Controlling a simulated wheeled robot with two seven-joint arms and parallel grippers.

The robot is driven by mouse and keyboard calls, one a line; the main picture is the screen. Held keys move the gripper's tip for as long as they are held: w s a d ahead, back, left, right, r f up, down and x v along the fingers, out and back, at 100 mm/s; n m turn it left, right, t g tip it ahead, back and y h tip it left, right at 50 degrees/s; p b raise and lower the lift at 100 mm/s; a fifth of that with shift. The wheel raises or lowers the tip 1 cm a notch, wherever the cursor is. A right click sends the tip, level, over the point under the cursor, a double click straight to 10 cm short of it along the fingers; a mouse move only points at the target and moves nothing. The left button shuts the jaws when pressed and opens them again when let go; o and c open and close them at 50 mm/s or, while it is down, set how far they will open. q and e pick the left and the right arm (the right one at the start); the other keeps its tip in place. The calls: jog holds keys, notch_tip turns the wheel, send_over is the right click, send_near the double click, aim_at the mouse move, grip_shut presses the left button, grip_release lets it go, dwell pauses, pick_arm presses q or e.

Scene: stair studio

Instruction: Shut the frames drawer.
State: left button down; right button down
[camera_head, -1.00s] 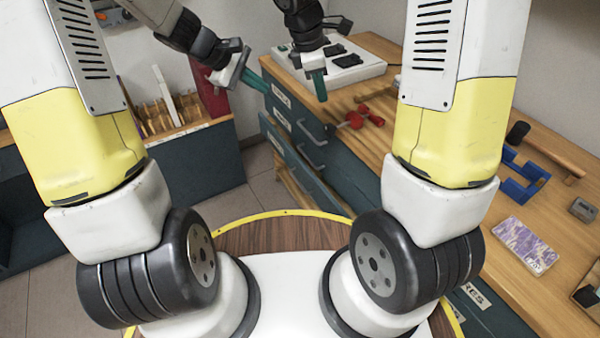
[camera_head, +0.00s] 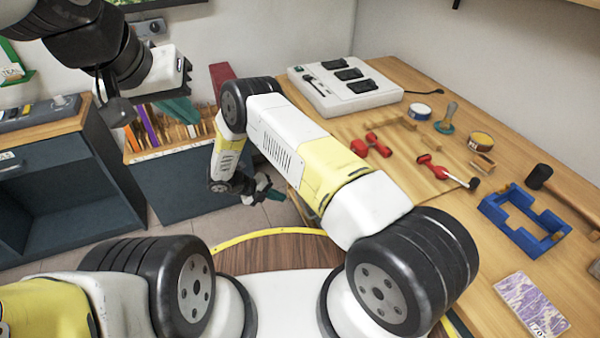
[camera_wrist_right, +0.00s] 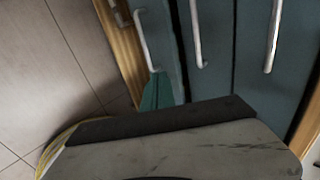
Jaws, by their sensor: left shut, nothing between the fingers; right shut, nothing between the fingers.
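The drawer cabinet's dark teal fronts (camera_wrist_right: 215,60) show in the right wrist view, with several pale bar handles (camera_wrist_right: 195,35). A light wooden edge (camera_wrist_right: 122,45) runs beside the leftmost front. No label is readable, so I cannot tell which front is the frames drawer or how far it stands out. My right gripper (camera_head: 272,194) is shut and empty, low beside the bench's left side; its teal fingertips (camera_wrist_right: 157,92) are close to the leftmost handle, contact unclear. My left gripper (camera_head: 178,110) is shut and empty at the upper left, away from the bench. My right arm hides most drawer fronts in the head view.
The wooden bench top (camera_head: 395,200) holds a white power box (camera_head: 345,85), red tools (camera_head: 372,146), a blue frame (camera_head: 523,218) and a purple patterned card (camera_head: 530,304). A low dark shelf unit (camera_head: 60,190) stands left. Floor (camera_head: 200,220) lies open between them.

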jog(key=shift+d+r+x, duration=0.25)
jog(key=shift+r+x, duration=0.05)
jog(key=shift+x, duration=1.9)
jog(key=shift+d+r+x, duration=0.3)
jog(key=shift+x, duration=1.9)
jog(key=shift+d+r+x, duration=0.25)
jog(key=shift+r+x, duration=0.05)
jog(key=shift+x, duration=1.85)
jog(key=shift+w, duration=0.15)
